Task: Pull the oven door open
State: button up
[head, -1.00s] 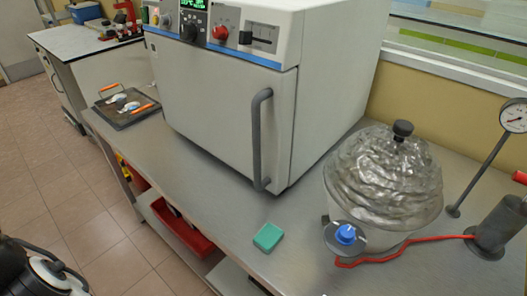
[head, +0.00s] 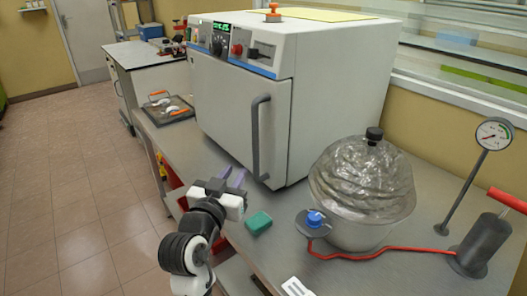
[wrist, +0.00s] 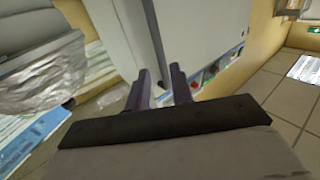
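The oven (head: 340,70) is a white box with a blue stripe on the bench. Its front door (head: 225,105) looks shut. A grey vertical bar handle (head: 255,140) runs down the right side of the door. My gripper (head: 233,178) is in front of the door, left of the handle's lower end and apart from it. Its two dark fingers are spread with nothing between them. In the wrist view the fingertips (wrist: 160,72) point toward the pale oven (wrist: 205,30). A dark upright bar, seemingly the handle (wrist: 154,45), shows beyond the gap.
A green block (head: 258,222) lies on the bench near my gripper. A red hose runs to a pump (head: 485,245) beside a gauge (head: 494,134). A tray (head: 168,110) lies left of the oven.

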aim_at(254, 148)
jog(key=p+x, duration=0.1)
jog(key=x, duration=0.3)
jog(key=p+x, duration=0.1)
jog(key=x, duration=0.4)
jog(key=p+x, duration=0.2)
jog(key=x, duration=0.3)
jog(key=shift+s+d+f, duration=0.1)
jog(key=shift+d+f, duration=0.1)
jog(key=shift+f, duration=0.1)
grip_shut()
